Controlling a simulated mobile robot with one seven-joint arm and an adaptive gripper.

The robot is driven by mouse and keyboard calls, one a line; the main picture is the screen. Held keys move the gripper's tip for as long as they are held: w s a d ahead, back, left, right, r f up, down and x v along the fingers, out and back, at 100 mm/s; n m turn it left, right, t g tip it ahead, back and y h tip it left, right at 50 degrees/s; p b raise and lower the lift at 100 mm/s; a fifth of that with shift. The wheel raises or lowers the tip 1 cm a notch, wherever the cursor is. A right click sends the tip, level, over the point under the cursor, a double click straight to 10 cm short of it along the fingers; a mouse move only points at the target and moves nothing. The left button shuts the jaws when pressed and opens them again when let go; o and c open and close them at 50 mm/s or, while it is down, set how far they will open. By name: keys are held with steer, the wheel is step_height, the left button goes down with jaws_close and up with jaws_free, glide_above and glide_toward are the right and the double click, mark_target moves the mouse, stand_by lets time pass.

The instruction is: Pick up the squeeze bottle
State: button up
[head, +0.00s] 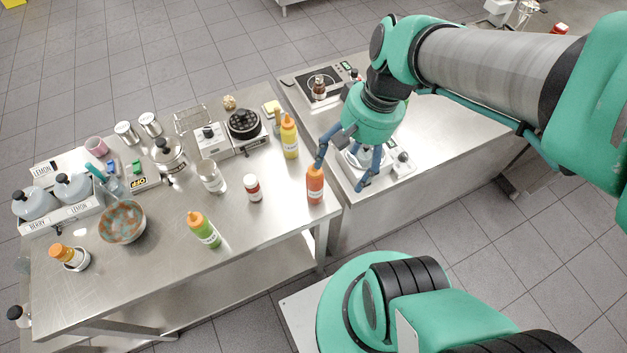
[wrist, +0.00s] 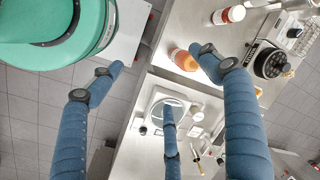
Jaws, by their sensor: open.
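Several squeeze bottles stand on the left steel table; I cannot tell which one is meant. An orange-red bottle (head: 315,187) stands near its right edge, a yellow one (head: 290,140) behind it, and a green one with an orange cap (head: 206,234) nearer the front. My gripper (head: 341,174) is open and empty, fingers spread and pointing down, just right of the orange-red bottle. One finger overlaps the top of that bottle in the head view. In the wrist view the orange-red bottle (wrist: 182,60) shows beside the right finger, partly hidden by it; contact cannot be told.
The right counter (head: 450,120) carries a hotplate (head: 325,85) and a scale (head: 385,165).

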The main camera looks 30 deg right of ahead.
step_height(320, 180, down, 11)
steer(key=s+d+m+g+y, duration=0.1)
steer(key=s+d+m+y, duration=0.1)
steer(key=m+y, duration=0.55)
steer(key=m+t+y+b, duration=0.1)
steer(key=m+t+y, duration=0.3)
steer(key=m+t, duration=0.9)
glide_toward(321, 189)
steer(key=shift+s+d+r+m+g+h, duration=0.15)
steer(key=shift+s+d+r+m, duration=0.1)
steer(key=shift+d, duration=0.15)
steer(key=shift+s+d+r+m+g+h, duration=0.15)
steer(key=shift+d+r+m, duration=0.1)
steer(key=shift+d, duration=0.15)
steer(key=shift+a, duration=0.1)
steer(key=shift+b+x, duration=0.75)
steer(key=shift+x, duration=3.5)
steer(key=shift+b+x, duration=0.5)
steer(key=shift+x, duration=2.1)
